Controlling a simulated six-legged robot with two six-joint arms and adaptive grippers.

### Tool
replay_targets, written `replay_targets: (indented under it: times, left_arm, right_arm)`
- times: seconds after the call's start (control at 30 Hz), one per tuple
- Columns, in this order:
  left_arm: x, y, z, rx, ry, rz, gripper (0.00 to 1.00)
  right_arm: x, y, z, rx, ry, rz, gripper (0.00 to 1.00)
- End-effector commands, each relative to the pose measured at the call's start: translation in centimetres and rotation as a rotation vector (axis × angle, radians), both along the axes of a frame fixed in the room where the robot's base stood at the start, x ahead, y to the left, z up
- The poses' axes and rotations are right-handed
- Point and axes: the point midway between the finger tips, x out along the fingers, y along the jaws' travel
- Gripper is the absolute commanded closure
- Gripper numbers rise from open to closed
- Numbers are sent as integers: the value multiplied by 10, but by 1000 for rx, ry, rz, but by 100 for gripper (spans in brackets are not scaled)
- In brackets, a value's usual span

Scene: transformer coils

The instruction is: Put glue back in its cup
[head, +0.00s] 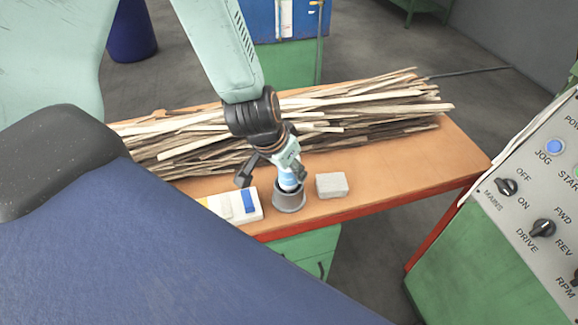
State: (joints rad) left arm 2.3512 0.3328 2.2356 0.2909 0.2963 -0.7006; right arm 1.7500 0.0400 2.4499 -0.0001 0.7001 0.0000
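The glue (288,180), a blue and white bottle, stands in the grey cup (289,199) near the front edge of the table. Its lower part is hidden by the cup wall, and its top is partly hidden by my gripper. My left gripper (272,174) is just above the cup, pointing down. Its dark fingers are spread wide apart, one left of the bottle and one close to its right side. It looks open and not closed on the glue. My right gripper is not in view.
A long bundle of wooden strips (370,115) covers the back of the wooden table (420,160). A white tray with a blue block (249,201) lies left of the cup, and a grey block (331,185) lies right. A control panel (535,195) stands at the right.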

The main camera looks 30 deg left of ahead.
Motion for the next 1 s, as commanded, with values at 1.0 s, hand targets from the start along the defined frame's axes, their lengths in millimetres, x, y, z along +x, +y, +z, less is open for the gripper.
replay_targets:
  times: [1.0]
  left_arm:
    - [-12, 1, 32, -4, -3, 4, 30]
  right_arm:
    - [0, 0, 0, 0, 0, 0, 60]
